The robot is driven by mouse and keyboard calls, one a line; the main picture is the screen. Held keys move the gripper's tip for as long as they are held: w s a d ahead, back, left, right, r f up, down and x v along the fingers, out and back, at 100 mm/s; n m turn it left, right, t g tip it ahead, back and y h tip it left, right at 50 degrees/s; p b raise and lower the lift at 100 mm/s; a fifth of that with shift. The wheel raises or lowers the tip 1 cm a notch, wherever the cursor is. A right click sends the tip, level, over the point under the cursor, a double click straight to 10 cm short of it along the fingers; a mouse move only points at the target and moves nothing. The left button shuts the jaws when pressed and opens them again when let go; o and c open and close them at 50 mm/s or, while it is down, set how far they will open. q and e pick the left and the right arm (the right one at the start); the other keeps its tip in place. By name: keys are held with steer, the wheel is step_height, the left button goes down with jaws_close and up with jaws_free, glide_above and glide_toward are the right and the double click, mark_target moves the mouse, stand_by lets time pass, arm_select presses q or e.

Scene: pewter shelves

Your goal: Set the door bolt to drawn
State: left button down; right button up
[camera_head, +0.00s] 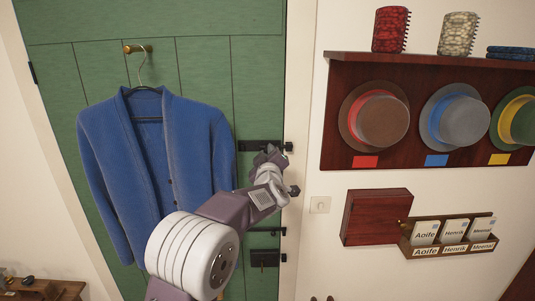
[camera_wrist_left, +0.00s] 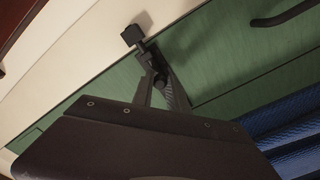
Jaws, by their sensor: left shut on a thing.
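The green door (camera_head: 205,95) carries a dark door bolt (camera_head: 250,146) at its right edge, beside the white frame. A small black keeper (camera_head: 288,147) sits on the frame, and it also shows in the wrist view (camera_wrist_left: 132,35). My left gripper (camera_head: 268,156) is at the bolt's right part and is shut on it, close to the keeper. In the wrist view its fingers (camera_wrist_left: 158,78) meet at a dark part of the bolt. The fingers hide much of the bar, so I cannot tell whether its end is inside the keeper. My right gripper is out of view.
A blue jacket (camera_head: 175,145) hangs on the door from a brass hook (camera_head: 138,48), close to my left arm. Lower on the door is a dark lock (camera_head: 265,259). Right of the frame are a hat rack (camera_head: 332,115), a red-brown box (camera_head: 376,216) and a card holder (camera_head: 455,251).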

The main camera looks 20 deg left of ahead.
arm_select(q)
steer(key=shift+r, duration=0.15)
stand_by(0.7)
steer(key=a+b, duration=0.1)
steer(key=a, duration=0.1)
steer(key=s+a+b, duration=0.1)
steer(key=a+b, duration=0.1)
steer(key=shift+s+a, duration=0.2)
steer(key=shift+a, duration=0.2)
steer(key=shift+d, duration=0.15)
steer(key=c, duration=1.4)
jaws_free()
steer(key=shift+o, duration=0.5)
steer(key=shift+a, duration=0.3)
